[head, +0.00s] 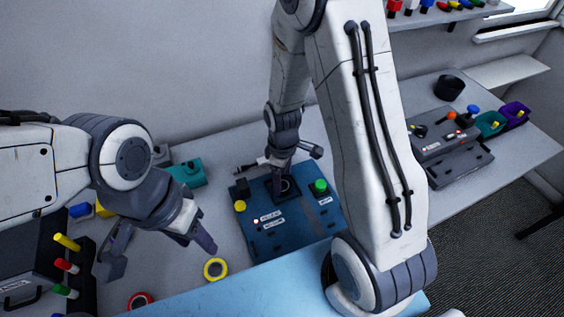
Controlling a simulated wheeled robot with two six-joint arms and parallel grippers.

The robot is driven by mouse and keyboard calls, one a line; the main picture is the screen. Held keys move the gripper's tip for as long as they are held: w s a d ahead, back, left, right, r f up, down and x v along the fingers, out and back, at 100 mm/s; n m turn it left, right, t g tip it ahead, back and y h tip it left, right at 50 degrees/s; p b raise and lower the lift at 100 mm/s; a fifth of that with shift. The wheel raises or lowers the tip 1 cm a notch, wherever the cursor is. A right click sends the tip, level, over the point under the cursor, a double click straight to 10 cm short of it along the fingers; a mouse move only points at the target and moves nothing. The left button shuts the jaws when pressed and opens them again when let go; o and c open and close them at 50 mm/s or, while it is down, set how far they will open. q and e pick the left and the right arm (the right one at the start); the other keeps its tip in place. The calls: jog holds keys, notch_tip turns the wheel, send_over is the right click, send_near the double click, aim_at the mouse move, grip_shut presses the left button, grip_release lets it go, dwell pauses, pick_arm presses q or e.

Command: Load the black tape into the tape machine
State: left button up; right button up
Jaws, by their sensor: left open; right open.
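The blue machine (285,225), which I take for the tape machine, lies flat on the table with a yellow button, a green button and small labels. A dark round shape (284,186) sits in its dark recess at the back, partly hidden by my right gripper; I cannot tell for sure that it is the black tape. My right gripper (297,169) is open over this recess, one finger down at the dark shape. My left gripper (160,252) is open and empty above the table, left of a yellow tape roll (215,269).
A red tape roll (140,300) lies at the front edge. Coloured plugs stand in a dark rack (84,275) at the left. A teal device (188,173) is behind. A grey panel (448,150) and a black round container (448,88) are on the right.

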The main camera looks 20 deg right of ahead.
notch_tip(320, 180, up, 9)
jog(key=s+a+r, duration=0.3)
jog(key=s+a, duration=0.1)
jog(key=s, duration=0.2)
jog(key=s+a+r+m, duration=0.1)
jog(key=s+a+r, duration=0.1)
jog(key=s+a, duration=0.2)
jog(key=s+a+r+m+y, duration=0.1)
jog(key=s+a+r, duration=0.2)
jog(key=s, duration=0.5)
jog(key=shift+a+r+b, duration=0.3)
jog(key=shift+a+b, duration=0.05)
jog(key=shift+a, duration=0.5)
